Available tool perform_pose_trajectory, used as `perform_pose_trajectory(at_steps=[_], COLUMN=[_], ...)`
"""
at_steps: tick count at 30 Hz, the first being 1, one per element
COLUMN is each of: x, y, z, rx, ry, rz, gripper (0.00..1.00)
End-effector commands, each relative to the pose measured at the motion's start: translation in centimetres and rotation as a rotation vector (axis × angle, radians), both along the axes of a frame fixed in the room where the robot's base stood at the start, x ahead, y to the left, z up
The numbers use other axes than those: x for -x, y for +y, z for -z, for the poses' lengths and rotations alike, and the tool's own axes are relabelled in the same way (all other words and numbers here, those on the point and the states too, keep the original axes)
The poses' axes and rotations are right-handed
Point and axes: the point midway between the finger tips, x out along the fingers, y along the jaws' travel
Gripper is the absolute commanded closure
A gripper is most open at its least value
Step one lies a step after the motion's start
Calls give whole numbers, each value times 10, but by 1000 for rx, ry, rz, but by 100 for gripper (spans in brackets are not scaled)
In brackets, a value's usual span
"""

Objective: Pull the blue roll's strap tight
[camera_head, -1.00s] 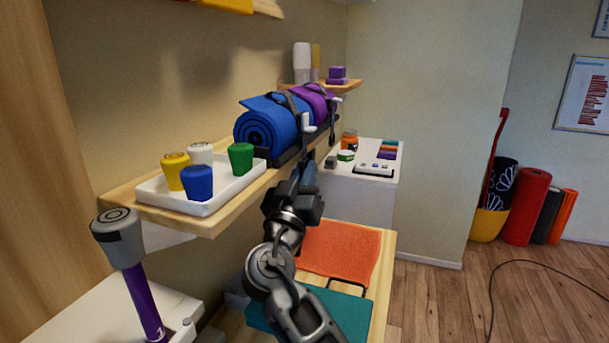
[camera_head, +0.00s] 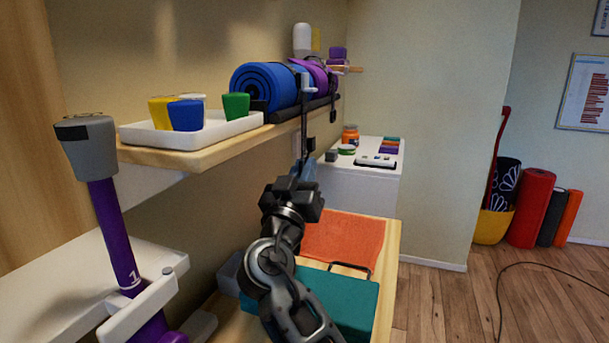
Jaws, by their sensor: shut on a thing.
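The blue roll (camera_head: 262,86) lies on the wall shelf (camera_head: 190,158), its spiral end facing me. A dark strap (camera_head: 304,132) hangs from a pale buckle (camera_head: 307,84) at the roll's front and runs straight down, looking taut. My gripper (camera_head: 303,170) is below the shelf edge, shut on the lower end of this strap. The fingertips are small and partly hidden behind my wrist, so the exact grip is hard to see.
A purple roll (camera_head: 318,72) with its own hanging strap lies behind the blue one. A white tray (camera_head: 225,130) with several coloured cups shares the shelf. Below are an orange towel (camera_head: 345,238) and a teal block (camera_head: 345,300). A purple-handled thing (camera_head: 112,230) stands at left.

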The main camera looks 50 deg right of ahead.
Motion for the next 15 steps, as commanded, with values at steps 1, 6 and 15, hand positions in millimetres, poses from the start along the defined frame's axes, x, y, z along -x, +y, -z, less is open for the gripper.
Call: perform_pose_trajectory(at_steps=[1, 6, 15], x=[-2, -2, -1], y=[3, 3, 1], z=[6, 8, 5], rx=[-3, -6, -4], ry=[11, 13, 7], rz=[-7, -7, -2], gripper=[100, 85, 67])
